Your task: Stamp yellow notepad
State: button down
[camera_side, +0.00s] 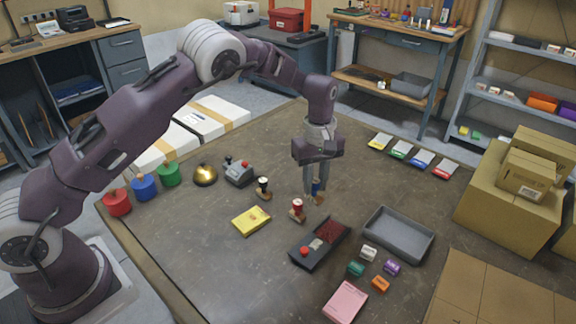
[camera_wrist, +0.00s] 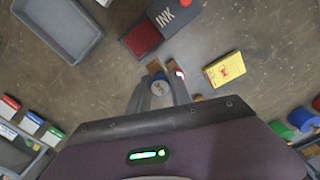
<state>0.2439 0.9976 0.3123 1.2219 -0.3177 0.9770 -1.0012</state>
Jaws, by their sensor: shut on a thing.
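The yellow notepad (camera_side: 251,220) lies flat on the table, left of my gripper in the side view. In the wrist view the notepad (camera_wrist: 218,77) is right of my fingers and has a small red mark on top. My gripper (camera_side: 315,189) points down and is shut on a blue stamp (camera_side: 316,186) with a wooden base. The blue stamp's round top (camera_wrist: 159,86) shows between the fingers in the wrist view. I cannot tell if its base touches the table. The open ink pad (camera_side: 329,231) has a dark red surface and lies in front of the gripper.
A red-topped stamp (camera_side: 298,206) stands close beside the held stamp. A black-topped stamp (camera_side: 263,186) stands behind the notepad. A grey tray (camera_side: 405,232), several small coloured blocks and a pink pad (camera_side: 345,302) are at the right. Table between notepad and ink pad is clear.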

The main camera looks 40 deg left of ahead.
jog(key=d, duration=0.6)
jog(key=shift+s+d+f, duration=0.1)
jog(key=shift+s+f, duration=0.05)
jog(key=shift+f, duration=3.05)
jog(key=shift+f, duration=0.5)
notch_tip(320, 180, up, 7)
